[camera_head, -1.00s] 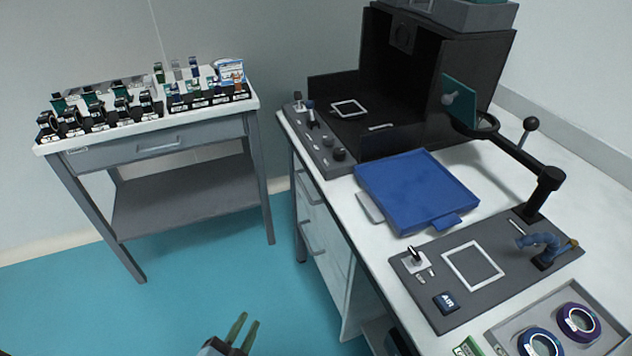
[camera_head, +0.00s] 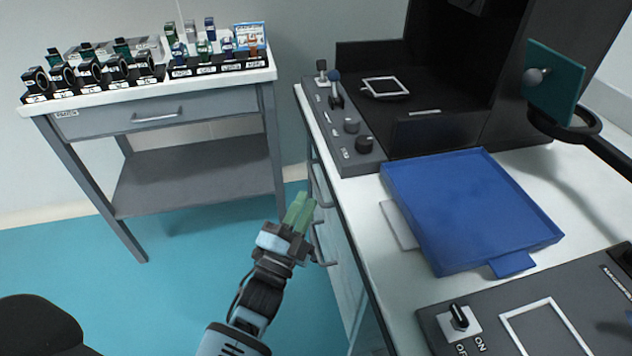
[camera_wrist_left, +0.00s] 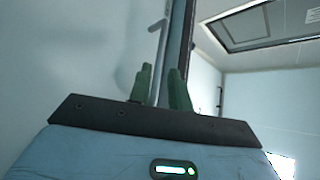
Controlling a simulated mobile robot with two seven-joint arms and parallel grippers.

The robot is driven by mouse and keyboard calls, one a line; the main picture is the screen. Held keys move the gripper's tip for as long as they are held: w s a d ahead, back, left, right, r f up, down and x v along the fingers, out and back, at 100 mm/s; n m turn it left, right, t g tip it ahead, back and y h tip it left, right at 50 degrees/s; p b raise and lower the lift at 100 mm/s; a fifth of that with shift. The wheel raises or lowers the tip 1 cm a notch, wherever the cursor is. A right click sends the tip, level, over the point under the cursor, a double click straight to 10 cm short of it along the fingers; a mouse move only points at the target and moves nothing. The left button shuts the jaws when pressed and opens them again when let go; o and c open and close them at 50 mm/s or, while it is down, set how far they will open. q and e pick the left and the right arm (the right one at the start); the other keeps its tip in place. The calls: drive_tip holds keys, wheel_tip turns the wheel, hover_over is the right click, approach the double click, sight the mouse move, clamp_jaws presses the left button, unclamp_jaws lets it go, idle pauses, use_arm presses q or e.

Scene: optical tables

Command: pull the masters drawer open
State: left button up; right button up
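The white bench (camera_head: 340,200) has a stack of drawers in its left side, with an upper handle (camera_head: 320,188) and a lower handle (camera_head: 322,250). The side table has a grey, closed drawer (camera_head: 190,131) with a bar handle (camera_head: 157,117) and a small label too small to read. I cannot tell from the labels which is the masters drawer. My left gripper (camera_head: 298,210) is beside the bench drawers, near their handles. Its green fingers stand apart in the left wrist view (camera_wrist_left: 160,85), with no clear grip on anything. My right gripper is not in view.
Several small devices stand on the side table's top (camera_head: 268,73). A blue tray (camera_head: 470,205), a black enclosure (camera_head: 440,135) and a control panel (camera_head: 455,290) are on the bench. Open teal floor (camera_head: 190,240) lies between table and bench.

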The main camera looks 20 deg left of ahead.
sight(315, 181)
use_arm(q)
drive_tip(key=x, duration=0.6)
drive_tip(key=shift+f, duration=0.1)
clamp_jaws()
